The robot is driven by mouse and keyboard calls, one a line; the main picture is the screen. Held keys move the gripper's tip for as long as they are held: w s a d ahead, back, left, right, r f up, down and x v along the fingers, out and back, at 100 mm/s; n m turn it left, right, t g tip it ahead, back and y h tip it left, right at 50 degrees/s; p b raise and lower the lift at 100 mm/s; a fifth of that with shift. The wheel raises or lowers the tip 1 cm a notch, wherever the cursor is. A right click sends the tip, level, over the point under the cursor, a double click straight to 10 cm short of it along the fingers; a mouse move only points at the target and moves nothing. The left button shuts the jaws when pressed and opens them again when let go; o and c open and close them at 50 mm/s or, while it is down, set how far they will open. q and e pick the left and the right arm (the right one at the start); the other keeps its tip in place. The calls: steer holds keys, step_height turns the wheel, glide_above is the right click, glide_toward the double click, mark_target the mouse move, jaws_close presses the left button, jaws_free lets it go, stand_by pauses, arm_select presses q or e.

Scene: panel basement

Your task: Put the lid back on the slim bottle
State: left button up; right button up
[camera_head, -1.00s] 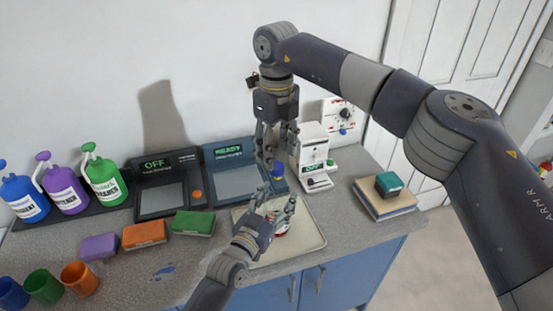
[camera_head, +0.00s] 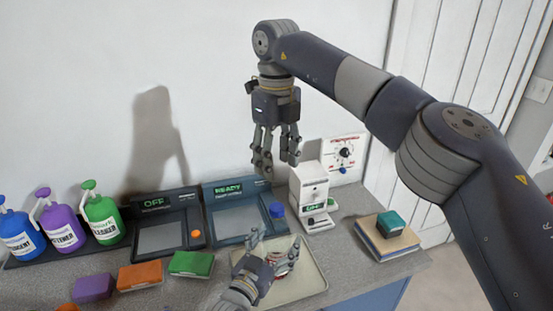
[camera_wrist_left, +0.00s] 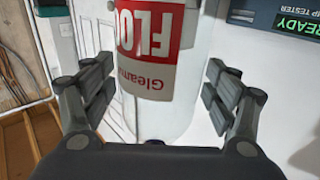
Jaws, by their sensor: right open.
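The slim bottle (camera_head: 282,268) stands upright on the tray, with a red and white label. Its pale body and label fill the middle of the left wrist view (camera_wrist_left: 160,75). The blue lid (camera_head: 278,210) is above the label, at the bottle's top; how well it sits cannot be told. My left gripper (camera_head: 276,240) has its fingers spread on both sides of the bottle, with small gaps visible. The same fingers show in the left wrist view (camera_wrist_left: 160,95). My right gripper (camera_head: 276,162) is open and empty, above the lid and clear of it.
The beige tray (camera_head: 313,283) lies under the bottle. Behind it are a tester reading READY (camera_head: 230,222) and a white device (camera_head: 311,190). Green (camera_head: 191,263) and orange (camera_head: 140,275) blocks lie left. Books with a teal block (camera_head: 390,223) lie right.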

arm_select(q)
steer(key=shift+s, duration=0.15)
steer(key=v, duration=1.2)
